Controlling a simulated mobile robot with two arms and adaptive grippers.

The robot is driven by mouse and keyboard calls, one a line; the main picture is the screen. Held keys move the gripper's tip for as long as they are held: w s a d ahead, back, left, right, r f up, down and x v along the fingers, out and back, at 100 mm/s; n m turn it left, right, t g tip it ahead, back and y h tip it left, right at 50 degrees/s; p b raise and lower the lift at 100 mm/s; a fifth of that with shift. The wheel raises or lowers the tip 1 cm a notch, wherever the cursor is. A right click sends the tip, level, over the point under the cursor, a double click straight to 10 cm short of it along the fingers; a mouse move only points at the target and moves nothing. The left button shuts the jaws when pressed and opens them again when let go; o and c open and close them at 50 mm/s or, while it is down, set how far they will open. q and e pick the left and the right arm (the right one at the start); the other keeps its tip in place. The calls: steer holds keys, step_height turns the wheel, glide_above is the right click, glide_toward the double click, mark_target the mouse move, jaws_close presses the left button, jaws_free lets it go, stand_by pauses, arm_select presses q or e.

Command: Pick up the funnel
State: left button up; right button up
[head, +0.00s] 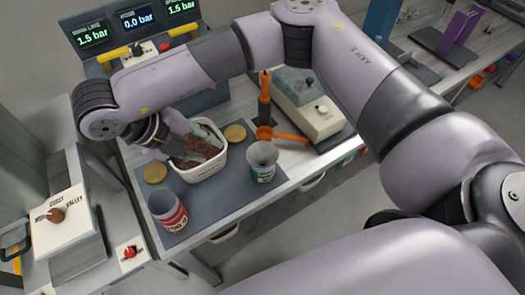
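A grey cone-shaped piece that looks like the funnel (262,151) sits at the top of a white and green can (261,172), on the right part of the grey mat. My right arm reaches across from the right and bends down at the left. My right gripper (203,148) is at a white tub (202,174) with brown contents, left of the can and apart from the grey piece. Its fingers are partly hidden by the arm and blend with the tub's contents, so their opening is unclear. My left gripper is not in view.
A red and white can (168,210) stands at the mat's front left. Round tan discs (235,133) flank the tub. Orange tools (265,88) stand and lie behind the green can, beside a beige device (310,105). A valley-labelled box (68,218) is at left.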

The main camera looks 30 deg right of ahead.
steer(key=p, duration=0.4)
glide_toward(266, 153)
step_height(266, 153, down, 5)
steer(key=s+a, duration=0.1)
steer(key=s, duration=0.1)
steer(key=shift+w+r+m+t+h, duration=0.15)
steer(key=shift+w+m+t+h, duration=0.15)
steer(key=shift+m, duration=0.1)
jaws_close()
